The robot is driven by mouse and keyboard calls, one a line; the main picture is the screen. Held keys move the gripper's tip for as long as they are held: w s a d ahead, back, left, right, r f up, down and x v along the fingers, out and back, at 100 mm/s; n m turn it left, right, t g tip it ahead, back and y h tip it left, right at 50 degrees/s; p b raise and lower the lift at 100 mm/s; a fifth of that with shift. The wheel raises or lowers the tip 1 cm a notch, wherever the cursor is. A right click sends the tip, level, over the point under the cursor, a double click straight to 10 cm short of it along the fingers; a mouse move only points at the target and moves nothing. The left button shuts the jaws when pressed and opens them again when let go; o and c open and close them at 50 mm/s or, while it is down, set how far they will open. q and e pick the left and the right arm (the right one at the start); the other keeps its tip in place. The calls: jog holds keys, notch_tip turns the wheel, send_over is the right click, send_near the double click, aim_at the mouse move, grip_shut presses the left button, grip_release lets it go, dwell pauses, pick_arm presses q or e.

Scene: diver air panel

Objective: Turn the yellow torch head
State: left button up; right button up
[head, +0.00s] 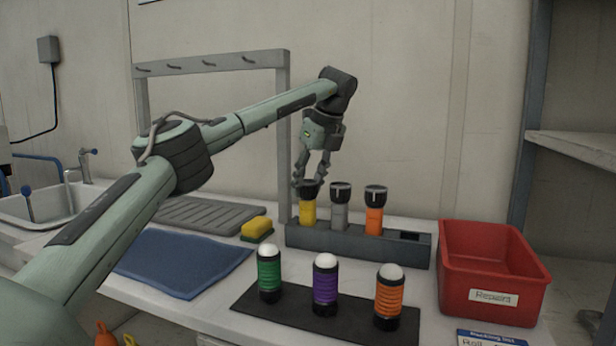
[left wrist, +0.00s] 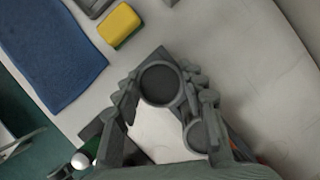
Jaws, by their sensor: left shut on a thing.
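The yellow torch (head: 308,213) stands upright in the leftmost place of a dark grey rack (head: 350,246), with its black head (head: 309,188) on top. My left gripper (head: 310,186) reaches down from above and is shut on that head. In the left wrist view the round, dark top of the head (left wrist: 160,83) lies between the fingers of my left gripper (left wrist: 165,85). The yellow body is hidden there. A grey torch (head: 340,215) and an orange torch (head: 375,218) stand upright to the right in the same rack. My right gripper is not in view.
Green (head: 269,275), purple (head: 325,283) and orange (head: 389,294) lamps with white domes stand on a black mat (head: 256,304) in front. A red bin (head: 490,265) is at the right. A sponge (head: 257,228) and blue cloth (head: 182,262) lie left.

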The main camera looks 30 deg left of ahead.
pick_arm(q)
jog(key=n+g, duration=0.1)
jog(key=n, duration=0.1)
jog(key=shift+n+p, duration=0.3)
jog(key=shift+p, duration=0.05)
jog(key=shift+n+g, duration=0.3)
jog(key=shift+n, duration=1.1)
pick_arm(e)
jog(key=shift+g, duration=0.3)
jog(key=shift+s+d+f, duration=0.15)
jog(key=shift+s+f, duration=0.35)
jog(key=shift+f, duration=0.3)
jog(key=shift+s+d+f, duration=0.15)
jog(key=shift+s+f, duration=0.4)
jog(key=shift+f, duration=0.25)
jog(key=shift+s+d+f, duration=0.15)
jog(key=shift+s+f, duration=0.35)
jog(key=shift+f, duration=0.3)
pick_arm(q)
jog(key=shift+g, duration=0.3)
jog(key=o, duration=0.9)
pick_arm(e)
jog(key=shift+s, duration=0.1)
